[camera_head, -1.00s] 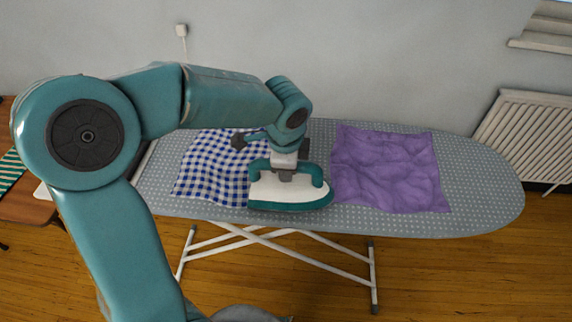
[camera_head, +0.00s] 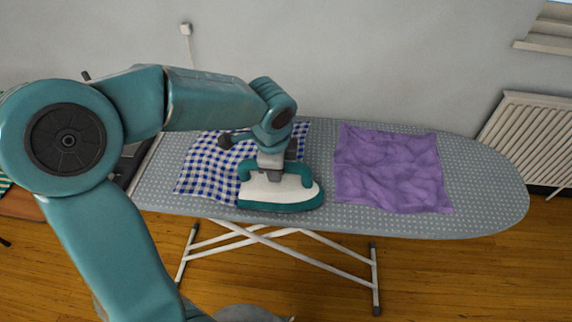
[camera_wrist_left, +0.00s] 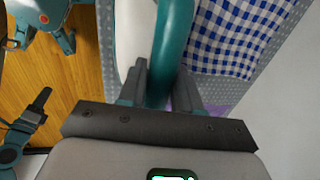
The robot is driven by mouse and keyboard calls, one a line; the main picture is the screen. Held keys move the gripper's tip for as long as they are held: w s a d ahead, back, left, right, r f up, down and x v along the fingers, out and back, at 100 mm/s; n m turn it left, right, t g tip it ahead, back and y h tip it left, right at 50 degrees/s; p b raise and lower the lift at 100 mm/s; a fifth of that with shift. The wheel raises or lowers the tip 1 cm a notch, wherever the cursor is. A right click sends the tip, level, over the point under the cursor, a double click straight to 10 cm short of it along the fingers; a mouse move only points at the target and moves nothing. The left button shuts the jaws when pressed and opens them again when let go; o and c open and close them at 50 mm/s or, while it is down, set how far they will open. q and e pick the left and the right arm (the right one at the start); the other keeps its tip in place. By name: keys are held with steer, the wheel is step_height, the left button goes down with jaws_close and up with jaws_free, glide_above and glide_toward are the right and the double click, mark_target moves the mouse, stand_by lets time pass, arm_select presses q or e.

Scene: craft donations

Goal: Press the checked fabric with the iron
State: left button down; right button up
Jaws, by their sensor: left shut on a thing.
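The blue-and-white checked fabric (camera_head: 207,168) lies on the left part of the ironing board (camera_head: 480,205); my arm and the iron hide part of it. The teal and white iron (camera_head: 280,194) is at the fabric's right front side, its tip pointing right. My left gripper (camera_head: 272,174) is shut on the iron's handle from above. In the left wrist view the gripper (camera_wrist_left: 165,95) has the teal handle between its fingers, and the checked fabric (camera_wrist_left: 235,35) lies beside it. I cannot tell whether the iron's sole touches the cloth. My right gripper is not clearly seen.
A crumpled purple cloth (camera_head: 390,168) lies on the board to the right of the iron. A white radiator (camera_head: 530,140) stands by the wall at the right. A brown table (camera_head: 22,204) is at the far left. The board's right end is bare.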

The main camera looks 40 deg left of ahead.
arm_select(q)
steer(key=shift+s+a+f, duration=0.1)
steer(key=shift+s+a, duration=0.2)
steer(key=shift+a, duration=0.25)
steer(key=shift+s+a, duration=0.3)
steer(key=shift+a, duration=0.2)
steer(key=s+a+p, duration=0.1)
steer(key=s+a, duration=0.4)
steer(key=a, duration=0.3)
steer(key=shift+s, duration=0.1)
steer(key=s+a+p, duration=0.2)
steer(key=s+a, duration=0.5)
steer(key=a, duration=0.6)
steer(key=shift+s+r+p, duration=0.2)
steer(key=shift+s+p, duration=0.05)
steer(key=shift+p, duration=0.05)
steer(key=shift+d+f, duration=0.1)
steer(key=shift+f, duration=0.05)
stand_by(0.6)
